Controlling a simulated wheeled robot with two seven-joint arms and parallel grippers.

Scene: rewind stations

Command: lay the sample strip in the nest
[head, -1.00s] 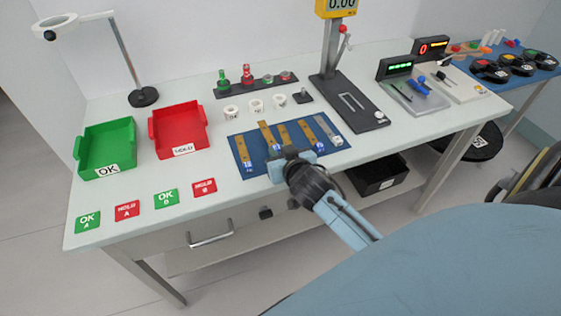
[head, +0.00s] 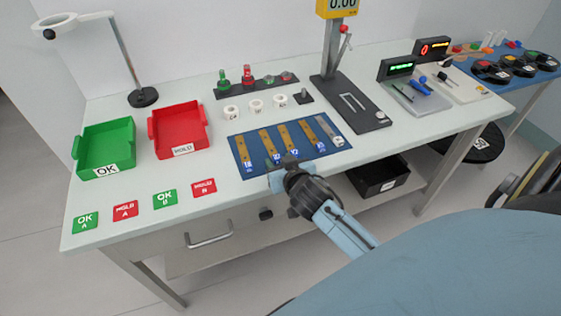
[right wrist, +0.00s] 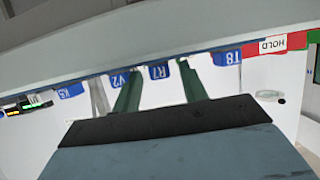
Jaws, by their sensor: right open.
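Several brown strips with blue label tabs lie side by side on a blue mat (head: 240,175) on the bench. The second strip from the left (head: 267,141) lies in line with its neighbours (head: 243,149). A grey slot piece (head: 330,126) is at the mat's right end. I cannot tell which part is the nest. My right gripper (head: 281,164) is open at the mat's front edge, by the strips' label ends. In the right wrist view its two dark green fingers (right wrist: 160,88) stand apart, with the R7 tab (right wrist: 159,71) between them in the picture. My left gripper is not in view.
A green OK bin (head: 105,165) and a red HOLD bin (head: 165,143) stand left of the mat. White rolls (head: 255,106) sit behind it. A gauge stand (head: 350,105) is to the right. Coloured cards (head: 125,210) lie at the front left.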

